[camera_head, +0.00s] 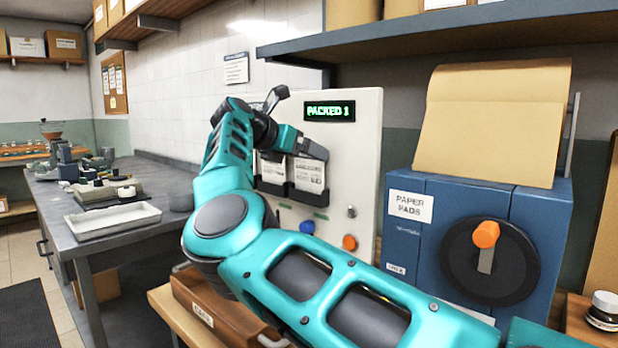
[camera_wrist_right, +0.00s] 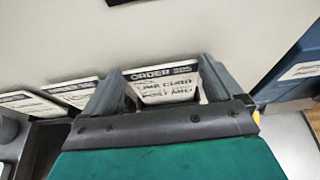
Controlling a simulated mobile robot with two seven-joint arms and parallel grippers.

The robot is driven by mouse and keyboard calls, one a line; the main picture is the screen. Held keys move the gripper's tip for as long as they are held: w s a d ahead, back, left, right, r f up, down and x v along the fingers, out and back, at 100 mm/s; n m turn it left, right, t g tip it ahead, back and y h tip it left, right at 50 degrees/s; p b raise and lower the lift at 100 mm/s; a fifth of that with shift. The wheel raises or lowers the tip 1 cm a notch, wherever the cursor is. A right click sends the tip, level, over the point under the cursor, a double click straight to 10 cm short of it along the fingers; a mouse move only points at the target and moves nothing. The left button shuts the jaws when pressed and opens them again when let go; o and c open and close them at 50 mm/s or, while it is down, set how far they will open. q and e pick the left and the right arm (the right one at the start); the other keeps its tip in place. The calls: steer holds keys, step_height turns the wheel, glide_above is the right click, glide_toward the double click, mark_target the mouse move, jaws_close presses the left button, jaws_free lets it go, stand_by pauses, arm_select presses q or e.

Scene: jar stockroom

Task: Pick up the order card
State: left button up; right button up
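The order card (camera_wrist_right: 165,84), white with a dark "ORDER" header, sits between the fingers of my right gripper (camera_wrist_right: 165,78) in the right wrist view. The fingers are spread wide, one at each side of the card; I cannot tell whether they touch it. In the head view, the right gripper (camera_head: 311,149) is at the white panel, just above a card (camera_head: 309,174) in a dark holder. My left gripper is not in view.
More cards (camera_wrist_right: 72,91) stand to the left in the wrist view. The white panel (camera_head: 362,130) has a "PACKED 1" display (camera_head: 330,111). A blue paper pads box (camera_head: 425,245) stands right of it. A grey shelf (camera_head: 450,34) hangs above.

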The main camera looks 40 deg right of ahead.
steer(key=c, duration=0.4)
steer(key=shift+c, duration=0.2)
